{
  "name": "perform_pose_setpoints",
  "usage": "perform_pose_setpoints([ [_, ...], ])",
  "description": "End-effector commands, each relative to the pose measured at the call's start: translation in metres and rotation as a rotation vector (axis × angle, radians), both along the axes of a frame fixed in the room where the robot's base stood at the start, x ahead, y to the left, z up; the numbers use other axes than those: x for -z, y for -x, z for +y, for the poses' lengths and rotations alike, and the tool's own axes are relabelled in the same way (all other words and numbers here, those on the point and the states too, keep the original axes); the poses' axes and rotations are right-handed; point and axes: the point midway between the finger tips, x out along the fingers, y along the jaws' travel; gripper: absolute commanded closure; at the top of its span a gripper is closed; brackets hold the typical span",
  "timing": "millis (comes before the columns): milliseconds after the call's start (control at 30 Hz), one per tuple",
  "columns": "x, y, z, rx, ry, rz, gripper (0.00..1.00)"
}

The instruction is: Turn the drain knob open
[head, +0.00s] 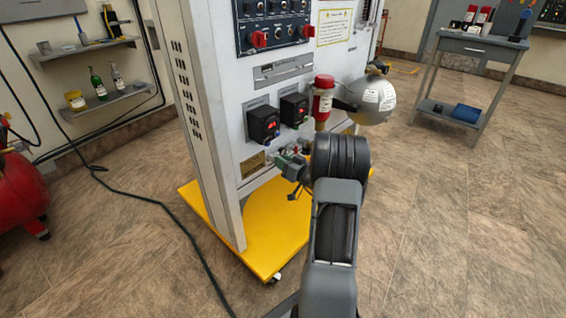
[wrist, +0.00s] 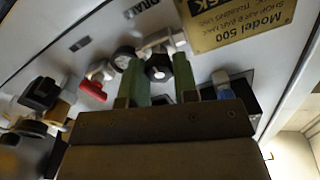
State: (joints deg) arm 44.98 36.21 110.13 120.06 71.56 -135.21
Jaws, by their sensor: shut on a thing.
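The drain knob (wrist: 159,72) is a dark knob with a pale front, in the wrist view under a label that partly reads "DRAI". My gripper (wrist: 158,60) has its green fingertips on either side of the knob and is shut on it. In the head view my gripper (head: 287,160) reaches the low front of the white cabinet (head: 212,100), and the knob is hidden or too small to make out there. I cannot tell how far the knob is turned.
A red lever (wrist: 93,88), a round gauge (wrist: 123,57) and a blue fitting (wrist: 222,84) sit close around my fingers. A brass plate (wrist: 235,20) is beside them. A red-capped cylinder (head: 323,100) and silver sphere (head: 372,100) project above my arm. The cabinet has a yellow base (head: 265,235).

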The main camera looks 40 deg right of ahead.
Motion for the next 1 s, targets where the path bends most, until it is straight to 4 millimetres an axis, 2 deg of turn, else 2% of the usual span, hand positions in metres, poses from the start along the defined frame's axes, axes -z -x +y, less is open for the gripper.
perform_pose_setpoints([
  [600,0.0004,0.0004,-0.0002,0.001,0.036,-0.005,0.96],
  [633,0.0004,0.0004,-0.0002,0.001,0.036,-0.005,0.7],
  [867,0.0003,0.0001,0.0002,0.0,0.035,-0.005,0.48],
  [1000,0.0001,0.0,0.0004,0.0,0.034,-0.006,0.47],
])
